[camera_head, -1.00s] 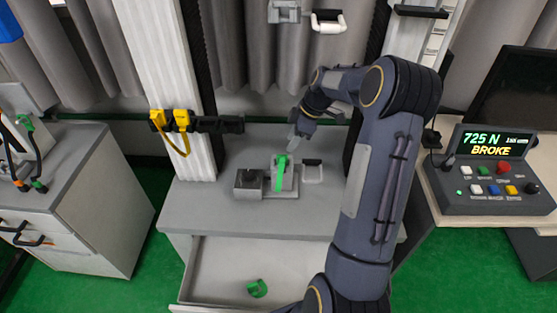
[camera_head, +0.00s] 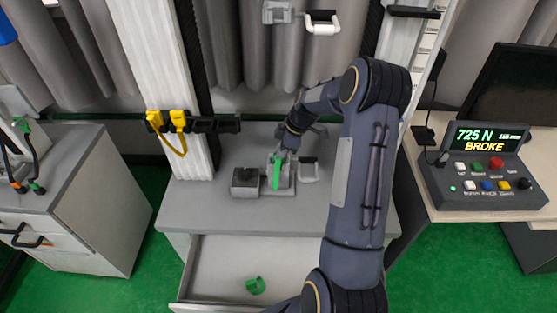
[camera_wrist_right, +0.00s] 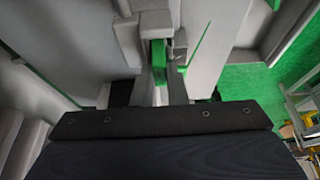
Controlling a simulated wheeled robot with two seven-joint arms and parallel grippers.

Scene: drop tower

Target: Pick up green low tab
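An upright green tab (camera_head: 277,174) stands at the grey fixture on the bench, beside a dark grey block (camera_head: 246,181). A second green piece (camera_head: 256,286), curved, lies in the open drawer. I cannot tell from the pictures which one is the low tab. My right gripper (camera_head: 282,157) is at the top of the upright tab. In the right wrist view, its two fingers (camera_wrist_right: 161,88) lie on either side of the green tab (camera_wrist_right: 159,56). Whether they press on it, I cannot tell. My left gripper is not in view.
The drawer (camera_head: 215,270) stands open below the bench. Yellow clips (camera_head: 178,121) hang on the left column. The control box (camera_head: 487,170) at right reads "725 N BROKE".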

